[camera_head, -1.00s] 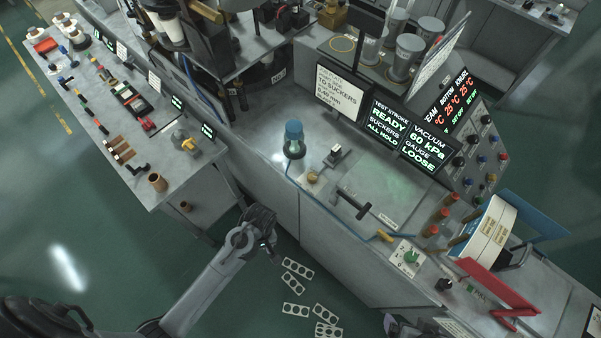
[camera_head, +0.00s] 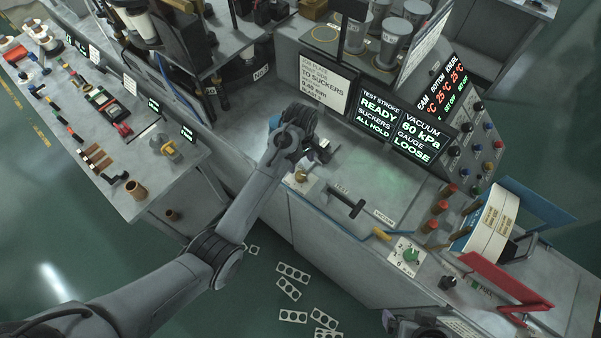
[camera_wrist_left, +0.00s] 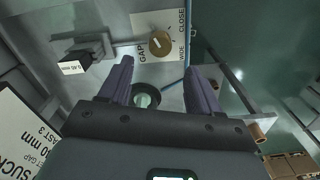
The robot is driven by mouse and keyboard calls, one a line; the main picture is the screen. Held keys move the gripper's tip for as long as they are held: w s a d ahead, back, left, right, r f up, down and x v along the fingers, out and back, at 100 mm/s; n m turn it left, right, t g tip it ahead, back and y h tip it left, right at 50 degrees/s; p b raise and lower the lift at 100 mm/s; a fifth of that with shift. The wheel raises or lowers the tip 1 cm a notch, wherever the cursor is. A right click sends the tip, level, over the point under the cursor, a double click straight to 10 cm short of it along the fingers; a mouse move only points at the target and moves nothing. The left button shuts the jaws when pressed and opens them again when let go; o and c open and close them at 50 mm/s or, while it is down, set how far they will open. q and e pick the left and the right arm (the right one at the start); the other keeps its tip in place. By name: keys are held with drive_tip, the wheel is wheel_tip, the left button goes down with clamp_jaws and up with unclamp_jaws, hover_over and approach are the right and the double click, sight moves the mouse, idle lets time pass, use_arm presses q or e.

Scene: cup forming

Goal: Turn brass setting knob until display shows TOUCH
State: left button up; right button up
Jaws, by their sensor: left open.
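The brass setting knob (camera_head: 301,176) sits on the front edge of the grey press bench. In the left wrist view the brass knob (camera_wrist_left: 159,43) is on a plate marked GAP, WIDE and CLOSE, just beyond my fingertips. My left gripper (camera_wrist_left: 158,68) is open, its two purple fingers apart with nothing held. In the head view my left gripper (camera_head: 298,138) is over the bench, just behind the knob; its fingertips are hidden. The display (camera_head: 412,143) reads GAUGE LOOSE, VACUUM 60 kPa. A dark piece at the bottom edge seems to be my right arm; its jaws cannot be made out.
A block with a rod (camera_wrist_left: 88,52) stands left of the knob in the wrist view. A blue-capped piece (camera_head: 274,123) is mostly hidden behind my left gripper. A black T-handle (camera_head: 346,203) lies right of the knob. Punched strips (camera_head: 293,272) lie on the floor.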

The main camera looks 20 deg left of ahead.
sight(300, 174)
use_arm(q)
wheel_tip(300, 174, down, 8)
drive_tip(key=shift+f, duration=0.2)
drive_tip(key=shift+c, duration=0.4)
drive_tip(key=c, duration=1)
